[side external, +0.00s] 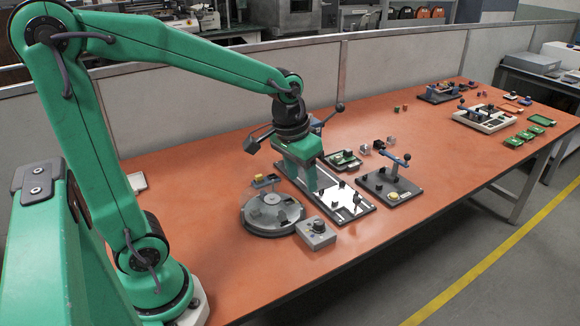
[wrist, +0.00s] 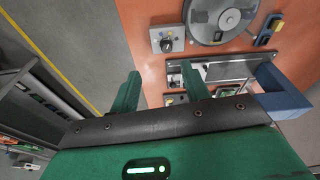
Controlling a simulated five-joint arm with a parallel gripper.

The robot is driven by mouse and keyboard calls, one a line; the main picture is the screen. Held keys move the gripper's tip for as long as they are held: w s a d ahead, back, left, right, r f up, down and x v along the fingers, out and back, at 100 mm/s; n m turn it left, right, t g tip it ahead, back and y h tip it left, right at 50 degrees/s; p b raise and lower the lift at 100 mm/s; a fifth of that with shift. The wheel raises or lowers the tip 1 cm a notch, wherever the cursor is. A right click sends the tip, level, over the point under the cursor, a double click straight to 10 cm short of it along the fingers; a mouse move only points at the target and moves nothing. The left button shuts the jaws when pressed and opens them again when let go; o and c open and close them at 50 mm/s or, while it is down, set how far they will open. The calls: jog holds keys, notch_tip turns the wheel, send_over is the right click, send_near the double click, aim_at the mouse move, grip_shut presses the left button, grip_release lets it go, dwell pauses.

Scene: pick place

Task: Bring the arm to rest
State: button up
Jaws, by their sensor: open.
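My gripper (side external: 309,184) hangs at the end of my green arm, above or beside a dark fixture with a bright metal plate (side external: 343,200). In the wrist view its two green fingers (wrist: 160,71) stand apart, with nothing seen between them. I cannot tell whether the fingertips touch the fixture.
A round grey turntable (side external: 272,222) and a knob box (side external: 316,235) stand close by. A lever clamp fixture (side external: 390,187) and green boards (side external: 345,161) are to the right. More fixtures (side external: 484,119) stand at the far end. The orange tabletop (side external: 190,215) is clear at left.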

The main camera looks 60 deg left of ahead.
jog(key=s+d+r+m+t, duration=0.1)
jog(key=s+r+t, duration=0.2)
jog(key=s, duration=0.8)
jog(key=shift+d+r, duration=0.2)
jog(key=shift+r, duration=0.6)
jog(key=shift+o, duration=0.5)
jog(key=o, duration=0.8)
jog(key=shift+w+a+r, duration=0.1)
jog(key=shift+w, duration=0.05)
jog(key=shift+c, duration=0.2)
jog(key=o, duration=0.3)
jog(key=shift+w+a+r, duration=0.1)
jog(key=shift+w+a, duration=0.05)
jog(key=shift+w, duration=0.05)
jog(key=w+a+r+g, duration=0.2)
jog(key=w+a+g, duration=0.1)
jog(key=w+a, duration=0.85)
jog(key=w+a+f+g, duration=0.1)
jog(key=a+f, duration=0.3)
jog(key=a, duration=0.5)
jog(key=w+a+f+g, duration=0.1)
jog(key=w+a+f, duration=0.1)
jog(key=a, duration=0.8)
jog(key=shift+a+f, duration=0.3)
jog(key=shift+f, duration=0.6)
jog(key=shift+w, duration=0.1)
jog(key=shift+f, duration=5.05)
